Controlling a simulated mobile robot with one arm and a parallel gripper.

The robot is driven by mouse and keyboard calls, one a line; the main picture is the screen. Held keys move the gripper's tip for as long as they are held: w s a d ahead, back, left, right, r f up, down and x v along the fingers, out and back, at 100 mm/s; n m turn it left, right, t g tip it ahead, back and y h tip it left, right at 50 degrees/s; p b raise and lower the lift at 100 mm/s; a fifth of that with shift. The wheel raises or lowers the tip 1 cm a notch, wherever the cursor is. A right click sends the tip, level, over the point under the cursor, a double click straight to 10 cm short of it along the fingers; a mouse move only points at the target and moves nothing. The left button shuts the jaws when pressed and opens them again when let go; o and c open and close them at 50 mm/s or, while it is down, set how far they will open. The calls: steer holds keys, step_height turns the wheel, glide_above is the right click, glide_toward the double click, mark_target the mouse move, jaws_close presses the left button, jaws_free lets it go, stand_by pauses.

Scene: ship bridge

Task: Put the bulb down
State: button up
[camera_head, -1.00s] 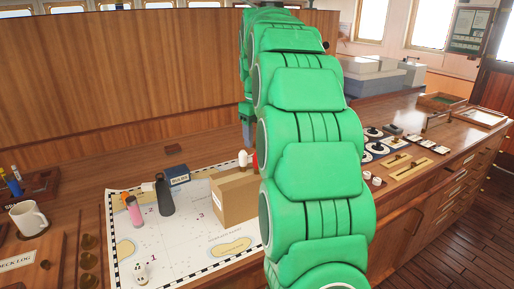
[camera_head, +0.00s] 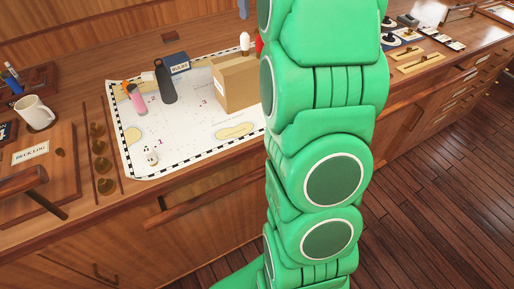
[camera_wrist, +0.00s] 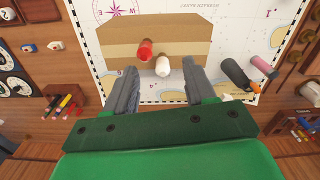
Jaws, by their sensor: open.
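The white bulb (camera_head: 244,42) shows just beyond the far side of a cardboard box in the head view, globe upward; its base is partly hidden. In the wrist view the bulb (camera_wrist: 162,67) lies in the gap between my fingers, near the box edge. My gripper (camera_wrist: 158,70) is open, a grey finger on either side of the bulb with space visible on both sides. In the head view a finger end shows at the top edge, apart from and above the bulb; my arm hides the rest.
The cardboard box (camera_head: 236,83) stands on the chart (camera_head: 200,132). A red object (camera_wrist: 145,50) is close beside the bulb. A dark bottle (camera_head: 165,84), pink bottle (camera_head: 137,100) and blue box (camera_head: 177,63) stand left. A mug (camera_head: 36,113) is farther left. The chart's front is mostly clear.

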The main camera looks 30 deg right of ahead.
steer(key=s+a+f+m+g, duration=0.1)
steer(key=s+a+f, duration=0.4)
steer(key=s+a, duration=0.6)
steer(key=s+a+f, duration=0.5)
steer(key=s+a, duration=0.1)
steer(key=s, duration=0.8)
steer(key=s+a+f, duration=0.1)
steer(key=s+f, duration=0.2)
steer(key=s, duration=0.3)
steer(key=s+a+f+m, duration=0.1)
steer(key=s+f, duration=0.2)
steer(key=s, duration=0.3)
steer(key=shift+a+f+g, duration=0.2)
steer(key=shift+a+g, duration=0.1)
